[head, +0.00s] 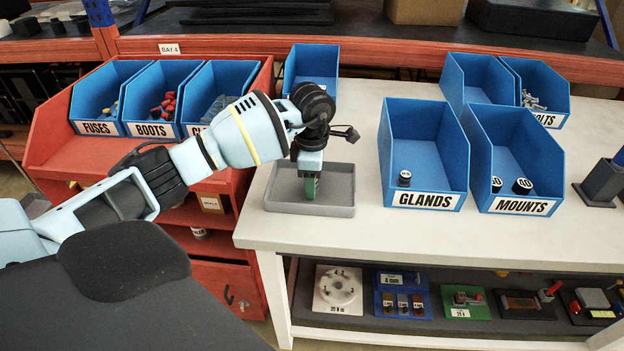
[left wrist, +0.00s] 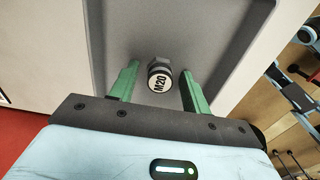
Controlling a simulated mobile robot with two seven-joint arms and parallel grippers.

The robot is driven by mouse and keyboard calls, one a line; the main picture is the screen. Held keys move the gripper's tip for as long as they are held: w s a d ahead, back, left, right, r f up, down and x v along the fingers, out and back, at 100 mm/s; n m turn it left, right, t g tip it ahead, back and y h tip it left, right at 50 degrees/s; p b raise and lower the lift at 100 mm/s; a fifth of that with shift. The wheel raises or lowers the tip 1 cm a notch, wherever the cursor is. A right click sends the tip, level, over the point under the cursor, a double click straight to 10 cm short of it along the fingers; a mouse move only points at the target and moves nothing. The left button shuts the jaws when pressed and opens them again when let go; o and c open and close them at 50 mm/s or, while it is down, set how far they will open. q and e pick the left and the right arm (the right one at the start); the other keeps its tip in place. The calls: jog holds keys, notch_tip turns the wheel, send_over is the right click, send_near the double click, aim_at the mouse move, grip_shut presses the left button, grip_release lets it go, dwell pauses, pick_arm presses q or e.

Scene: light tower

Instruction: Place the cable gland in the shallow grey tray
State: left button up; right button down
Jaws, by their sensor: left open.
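The shallow grey tray (head: 333,203) lies on the white table near its left front edge. It also shows in the left wrist view (left wrist: 108,40). My left gripper (head: 311,188) points down over the tray. The gland appears to be inside the tray, with a gap to each finger. It is hidden in the head view. My right gripper is in neither view.
A blue GLANDS bin (head: 428,201) with one small part stands right of the tray, beside a MOUNTS bin (head: 523,205). A red rack (head: 60,155) with blue bins stands left. The tabletop in front of the bins is clear.

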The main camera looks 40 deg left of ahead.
pick_arm(q)
notch_tip(320, 180, up, 12)
dwell(0.5)
dwell(3.1)
